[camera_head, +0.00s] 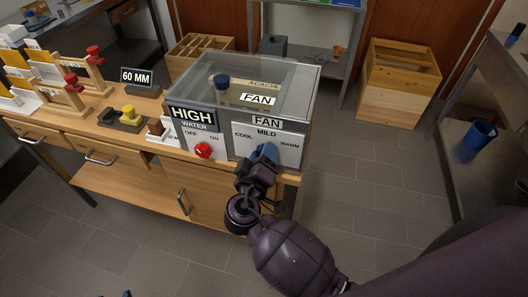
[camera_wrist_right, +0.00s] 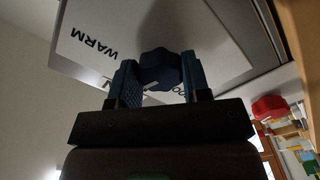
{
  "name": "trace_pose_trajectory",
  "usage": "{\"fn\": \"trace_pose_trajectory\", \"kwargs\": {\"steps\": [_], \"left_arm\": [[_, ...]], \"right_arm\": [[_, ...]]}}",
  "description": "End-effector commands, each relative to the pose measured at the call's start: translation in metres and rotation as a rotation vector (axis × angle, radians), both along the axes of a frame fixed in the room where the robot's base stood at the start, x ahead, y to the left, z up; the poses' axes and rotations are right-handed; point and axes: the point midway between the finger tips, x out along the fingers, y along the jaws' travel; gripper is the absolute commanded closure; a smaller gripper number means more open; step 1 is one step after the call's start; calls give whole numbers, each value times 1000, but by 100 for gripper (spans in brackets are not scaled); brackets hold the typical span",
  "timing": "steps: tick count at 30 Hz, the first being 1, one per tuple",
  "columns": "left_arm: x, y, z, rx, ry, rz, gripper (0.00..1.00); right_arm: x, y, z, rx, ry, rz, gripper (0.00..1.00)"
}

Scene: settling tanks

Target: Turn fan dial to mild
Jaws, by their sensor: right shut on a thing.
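The fan dial (camera_wrist_right: 160,68) is a dark blue knob on a pale panel (camera_head: 241,145) lettered COOL, MILD and WARM under a FAN label. My right gripper (camera_head: 265,154) is at this panel, and its blue fingers hide most of the dial in the head view. In the right wrist view my right gripper (camera_wrist_right: 160,84) has one finger on each side of the dial, shut on it. A short white mark shows on the dial's lower part there; I cannot tell which word it points at. A small blue tip at the head view's bottom edge may be my left gripper (camera_head: 127,294).
A red water knob (camera_head: 203,150) with OFF and ON sits left of the fan panel. A clear-lidded tank (camera_head: 290,74) stands behind the panels on the wooden bench (camera_head: 120,172). A yellow-topped block (camera_head: 129,114) and a 60 MM sign (camera_head: 137,77) stand farther left.

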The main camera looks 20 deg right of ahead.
Motion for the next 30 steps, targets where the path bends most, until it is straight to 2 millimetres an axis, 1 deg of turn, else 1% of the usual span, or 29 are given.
{"fn": "trace_pose_trajectory", "kwargs": {"steps": [1, 3, 11, 18, 29, 30], "left_arm": [[2, 0, 5, 0, -5, 0, 47], [3, 0, 8, 0, -8, -1, 47], [4, 0, 14, 0, -12, -1, 47], [3, 0, 15, 0, -11, 0, 47], [-2, 1, 12, 0, 0, 2, 47], [-2, 1, 12, 0, 0, 2, 47]], "right_arm": [[0, 0, 2, -27, 19, -1, 80], [0, 0, 1, -63, 44, -1, 80], [0, 0, 0, -153, 105, 0, 80], [0, 0, -1, -185, 127, 0, 80], [0, 0, -1, -188, 128, 1, 80], [0, 0, -1, -188, 128, 1, 53]]}}
